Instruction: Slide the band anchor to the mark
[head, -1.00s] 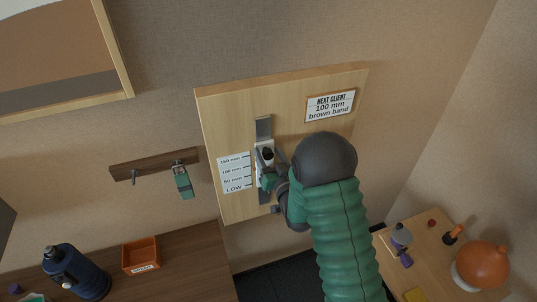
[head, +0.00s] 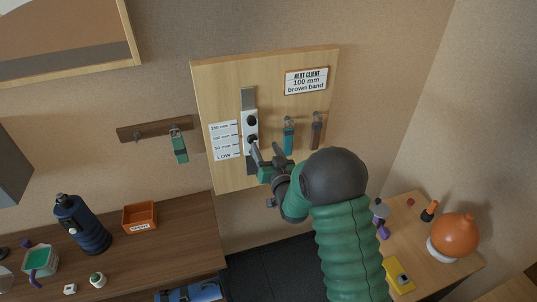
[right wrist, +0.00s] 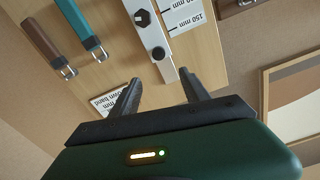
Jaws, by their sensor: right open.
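The band anchor (head: 250,128) is a white plate with two dark round parts, on a grey vertical rail (head: 248,97) on the wooden panel. It stands beside the scale card (head: 224,141) marked 150, 100, 50 mm and LOW; its lower dark part is roughly level with the 100 mm line. I cannot tell its exact reading. The anchor (right wrist: 149,36) also shows in the right wrist view, beyond the fingertips. My right gripper (head: 267,150) is open and empty, just below and right of the anchor's lower end. My left gripper is out of view.
A sign (head: 306,81) reads 100 mm brown band. A teal band (head: 289,137) and a brown band (head: 317,131) hang right of the rail. A green band (head: 180,148) hangs on the wall rack. Counters with a bottle (head: 82,225) and an orange tray (head: 140,217) lie below.

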